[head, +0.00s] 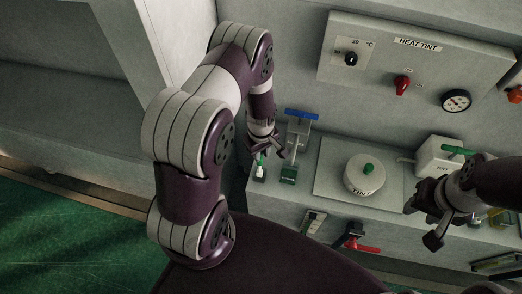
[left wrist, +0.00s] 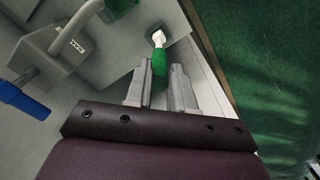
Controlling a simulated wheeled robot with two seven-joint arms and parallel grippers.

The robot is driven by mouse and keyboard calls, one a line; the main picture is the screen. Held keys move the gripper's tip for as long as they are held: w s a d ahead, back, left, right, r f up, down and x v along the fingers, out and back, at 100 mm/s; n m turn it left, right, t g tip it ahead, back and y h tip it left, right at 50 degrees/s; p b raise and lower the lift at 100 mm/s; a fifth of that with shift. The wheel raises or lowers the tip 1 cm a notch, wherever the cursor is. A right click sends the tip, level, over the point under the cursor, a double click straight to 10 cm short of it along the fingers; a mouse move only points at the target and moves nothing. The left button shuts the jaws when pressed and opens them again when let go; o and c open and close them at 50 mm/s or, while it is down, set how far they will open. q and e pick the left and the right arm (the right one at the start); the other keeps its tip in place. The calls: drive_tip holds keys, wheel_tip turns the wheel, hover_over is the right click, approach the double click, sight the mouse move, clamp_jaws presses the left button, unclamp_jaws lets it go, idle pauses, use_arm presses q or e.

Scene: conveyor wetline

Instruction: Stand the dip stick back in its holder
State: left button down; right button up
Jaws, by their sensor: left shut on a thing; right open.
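The dip stick shows as a green grip (left wrist: 160,66) with a white end (left wrist: 158,39) in the left wrist view. In the head view it is a small green and white piece (head: 260,168) at the counter's left end. My left gripper (head: 264,152) is shut on the green grip; its fingers also show in the left wrist view (left wrist: 161,88). The white end points away from the fingers, towards a small grey square area on the counter. I cannot tell whether that is the holder or whether they touch. My right gripper (head: 426,212) is open and empty at the right.
A tap with a blue handle (head: 301,114) stands right beside my left gripper, above a green cup (head: 289,174). A white pot labelled TINT (head: 363,176) sits further right. A red lever (head: 362,247) sticks out from the counter front. A control panel (head: 420,60) hangs behind.

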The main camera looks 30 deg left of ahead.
use_arm(q)
drive_tip(key=shift+f+b, duration=0.4)
drive_tip(key=shift+f, duration=0.15)
drive_tip(key=c, duration=0.9)
unclamp_jaws()
wheel_tip(320, 180, up, 13)
drive_tip(key=shift+f, duration=0.15)
